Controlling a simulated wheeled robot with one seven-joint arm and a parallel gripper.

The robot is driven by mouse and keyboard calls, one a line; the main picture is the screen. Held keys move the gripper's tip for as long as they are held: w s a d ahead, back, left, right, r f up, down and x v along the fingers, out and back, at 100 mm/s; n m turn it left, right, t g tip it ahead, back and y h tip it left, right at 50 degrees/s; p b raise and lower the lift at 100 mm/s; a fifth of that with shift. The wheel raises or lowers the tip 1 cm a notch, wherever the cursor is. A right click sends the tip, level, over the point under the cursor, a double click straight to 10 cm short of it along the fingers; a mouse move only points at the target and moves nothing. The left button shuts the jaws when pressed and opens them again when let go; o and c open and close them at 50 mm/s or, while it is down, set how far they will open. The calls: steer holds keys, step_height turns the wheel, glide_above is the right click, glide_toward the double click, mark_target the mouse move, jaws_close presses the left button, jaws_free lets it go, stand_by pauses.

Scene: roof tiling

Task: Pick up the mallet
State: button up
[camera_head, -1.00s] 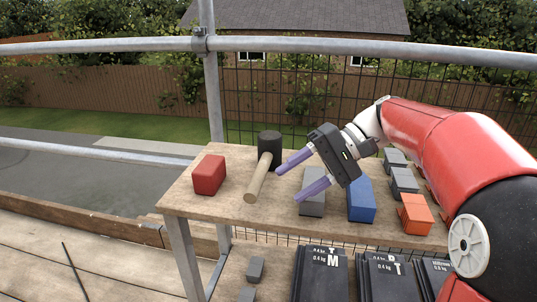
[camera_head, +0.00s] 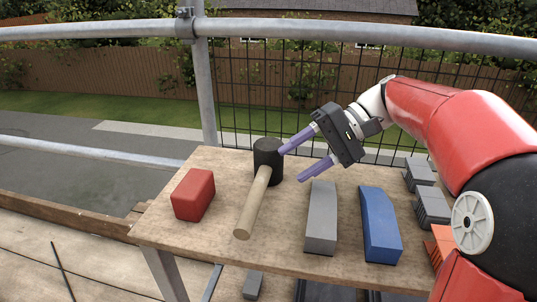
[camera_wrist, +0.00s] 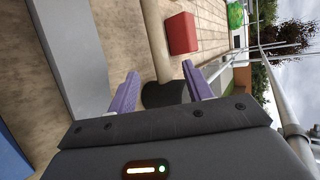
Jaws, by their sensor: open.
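The mallet lies on the wooden table, with a black head (camera_head: 267,160) at the back and a pale wooden handle (camera_head: 253,203) running toward the front edge. My gripper (camera_head: 290,165) is open and empty, just right of the mallet and apparently above the table. Its purple fingers point left toward the head. In the wrist view the mallet head (camera_wrist: 163,95) shows between and beyond the two purple fingers (camera_wrist: 160,88), partly hidden by my gripper body. The handle (camera_wrist: 155,40) runs up from it.
A red block (camera_head: 193,194) stands left of the mallet. A grey block (camera_head: 321,217) and a blue block (camera_head: 379,225) lie to the right, with grey ribbed pieces (camera_head: 430,205) beyond. The table (camera_head: 215,245) has free room in front. A metal rail and mesh stand behind.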

mark_target(268, 177)
steer(key=shift+w, duration=0.35)
steer(key=shift+a+f, duration=0.15)
steer(key=shift+a, duration=0.1)
steer(key=x, duration=0.7)
steer(key=shift+w+f, duration=0.2)
jaws_close()
